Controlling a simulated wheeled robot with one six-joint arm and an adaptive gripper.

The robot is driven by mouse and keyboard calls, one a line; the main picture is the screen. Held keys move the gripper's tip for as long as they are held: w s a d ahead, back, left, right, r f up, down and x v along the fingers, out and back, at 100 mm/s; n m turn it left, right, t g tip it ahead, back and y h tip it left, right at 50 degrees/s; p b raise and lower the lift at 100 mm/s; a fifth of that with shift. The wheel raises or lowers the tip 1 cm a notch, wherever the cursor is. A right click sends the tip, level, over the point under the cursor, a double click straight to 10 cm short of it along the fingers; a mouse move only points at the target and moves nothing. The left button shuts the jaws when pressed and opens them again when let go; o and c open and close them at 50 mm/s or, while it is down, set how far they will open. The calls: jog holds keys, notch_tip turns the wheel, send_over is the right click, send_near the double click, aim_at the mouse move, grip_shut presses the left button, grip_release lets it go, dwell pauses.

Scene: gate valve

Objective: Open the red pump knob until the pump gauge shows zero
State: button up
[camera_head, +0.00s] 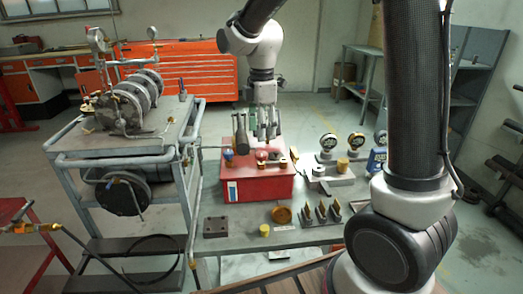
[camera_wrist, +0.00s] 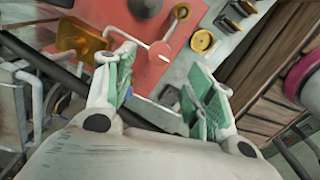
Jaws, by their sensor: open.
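A red pump box (camera_head: 258,187) stands on the grey table, with small fittings on top. A small red knob (camera_head: 262,156) shows on it, below my gripper. In the wrist view a round red knob (camera_wrist: 160,51) with a thin pale rod lies beyond and between my fingertips. My gripper (camera_head: 267,130) points down above the box; in the wrist view its green-padded fingers (camera_wrist: 163,68) are apart and empty. I cannot tell which is the pump gauge, and no needle is readable.
A dark upright handle (camera_head: 240,134) stands at the box's left. A cart with a flanged valve assembly (camera_head: 127,103) is further left. A yellow cup (camera_head: 264,230), a dark block (camera_head: 215,227) and several small wedges (camera_head: 321,212) lie on the front of the table.

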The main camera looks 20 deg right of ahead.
aim_at(262, 153)
notch_tip(262, 153, down, 8)
jog(key=shift+r, duration=0.15)
dwell(0.3)
jog(key=c, duration=1)
